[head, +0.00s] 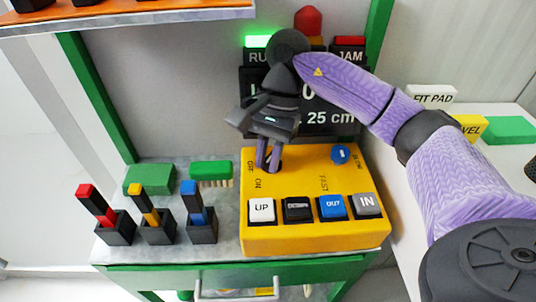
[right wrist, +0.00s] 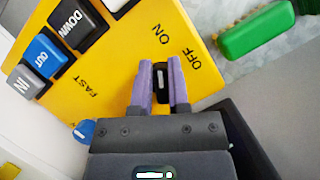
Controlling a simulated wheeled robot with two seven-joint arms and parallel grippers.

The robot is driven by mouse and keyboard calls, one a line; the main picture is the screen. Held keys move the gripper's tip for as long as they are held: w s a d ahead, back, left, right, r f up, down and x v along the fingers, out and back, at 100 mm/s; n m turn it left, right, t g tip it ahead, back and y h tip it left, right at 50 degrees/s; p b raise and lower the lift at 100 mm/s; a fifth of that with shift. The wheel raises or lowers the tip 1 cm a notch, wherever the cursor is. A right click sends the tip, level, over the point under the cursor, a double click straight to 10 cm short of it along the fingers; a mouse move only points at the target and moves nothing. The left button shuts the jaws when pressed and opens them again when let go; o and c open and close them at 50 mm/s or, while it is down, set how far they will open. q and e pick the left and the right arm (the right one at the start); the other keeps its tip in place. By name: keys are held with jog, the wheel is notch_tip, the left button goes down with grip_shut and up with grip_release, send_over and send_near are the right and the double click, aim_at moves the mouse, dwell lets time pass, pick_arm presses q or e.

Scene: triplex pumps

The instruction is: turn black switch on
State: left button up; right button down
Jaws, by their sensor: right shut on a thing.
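The yellow control box (head: 315,235) stands on the grey bench. Its black switch (head: 276,166) sits near the box's back left corner, beside the printed OFF and ON, and is partly hidden by my fingers. In the right wrist view the black switch (right wrist: 161,75) shows a white mark and lies between the two purple fingers. My right gripper (head: 268,160) reaches down from above and is shut on the switch. Which label the switch points at is hard to tell. My left gripper is not in view.
UP, DOWN, OUT and IN buttons (head: 333,207) line the box's front, with a blue FAST/SLOW knob (head: 341,154) at its back right. Red, yellow and blue levers (head: 193,205) stand to the left. A display (head: 325,120) and a lit green sign (head: 258,41) are behind.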

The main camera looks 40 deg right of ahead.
aim_at(268, 160)
jog(key=c, duration=0.6)
grip_release()
jog(key=shift+r, duration=0.4)
notch_tip(268, 160, up, 6)
jog(key=shift+r+p, duration=0.2)
jog(key=shift+p, duration=0.9)
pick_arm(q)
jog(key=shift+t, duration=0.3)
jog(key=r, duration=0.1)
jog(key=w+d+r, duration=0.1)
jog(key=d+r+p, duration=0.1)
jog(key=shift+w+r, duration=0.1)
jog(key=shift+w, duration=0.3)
pick_arm(e)
notch_tip(268, 160, up, 3)
jog(key=shift+f, duration=0.1)
